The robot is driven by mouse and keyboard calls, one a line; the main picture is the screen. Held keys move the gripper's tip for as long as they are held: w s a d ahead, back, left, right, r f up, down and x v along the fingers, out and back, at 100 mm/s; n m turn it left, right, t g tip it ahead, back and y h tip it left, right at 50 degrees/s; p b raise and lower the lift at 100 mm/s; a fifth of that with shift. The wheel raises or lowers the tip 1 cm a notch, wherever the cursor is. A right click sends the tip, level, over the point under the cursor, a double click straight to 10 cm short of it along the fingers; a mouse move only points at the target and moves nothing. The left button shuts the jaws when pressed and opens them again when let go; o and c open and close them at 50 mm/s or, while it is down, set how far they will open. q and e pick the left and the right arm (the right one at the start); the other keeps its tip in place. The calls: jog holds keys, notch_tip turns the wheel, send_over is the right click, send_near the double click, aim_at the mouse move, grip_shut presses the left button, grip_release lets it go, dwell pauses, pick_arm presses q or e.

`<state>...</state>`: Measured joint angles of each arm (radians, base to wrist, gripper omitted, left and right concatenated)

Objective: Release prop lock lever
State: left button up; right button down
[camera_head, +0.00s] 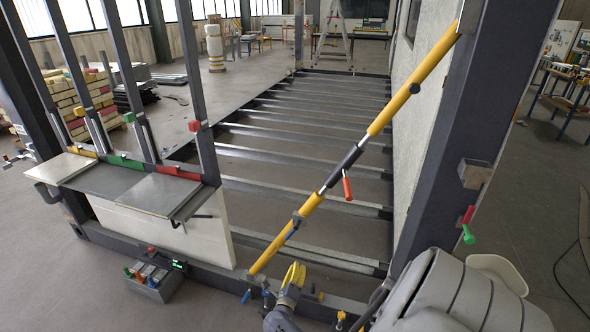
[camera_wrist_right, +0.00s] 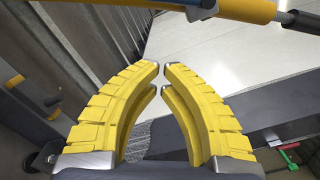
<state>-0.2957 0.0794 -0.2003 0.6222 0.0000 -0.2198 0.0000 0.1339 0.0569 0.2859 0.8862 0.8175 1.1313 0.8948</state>
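A yellow prop (camera_head: 385,105) runs diagonally from the dark post at upper right down to the frame's front beam. Its black middle section (camera_head: 343,167) carries a red lever (camera_head: 347,188). Lower down, a blue-grey lever (camera_head: 296,219) sits on the prop. My right gripper (camera_head: 293,272), with yellow fingers, is beside the prop's lower end, apart from it. In the right wrist view, its fingertips (camera_wrist_right: 161,67) nearly meet with a thin gap and hold nothing. Part of the prop (camera_wrist_right: 245,9) crosses the top of that view. My left gripper is out of view.
A grey toolbox (camera_head: 155,281) stands on the floor at lower left. Upright dark posts and panels with red, green and yellow blocks (camera_head: 123,161) stand at left. A red-and-green lever (camera_head: 467,226) is on the right post. Floor beams fill the frame's middle.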

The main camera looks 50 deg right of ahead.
aim_at(292, 231)
jog(key=w+d+r, duration=0.2)
jog(key=w+d, duration=0.6)
jog(key=shift+d, duration=0.15)
dwell(0.6)
jog(key=shift+r, duration=0.1)
jog(key=shift+s+d, duration=0.1)
jog(key=shift+s, duration=0.05)
